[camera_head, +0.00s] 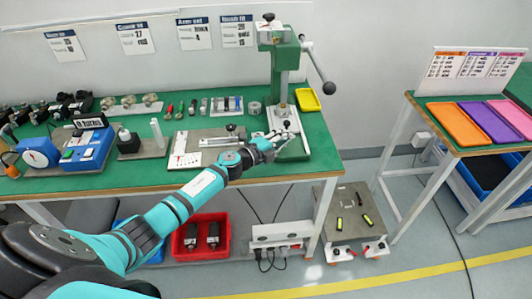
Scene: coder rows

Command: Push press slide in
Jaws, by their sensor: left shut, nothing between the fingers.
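A green arbor press (284,65) stands at the right end of the green workbench, with a lever handle (318,70) slanting down to the right. I cannot tell whether the fingertips touch the slide. My right gripper does not show.
A yellow tray (307,100) lies right of the press. A grey plate with a fixture (205,143) lies left of my gripper. Blue devices (90,148) stand farther left. A second table with coloured trays (457,124) is at the right. A low cart (348,222) stands on the floor.

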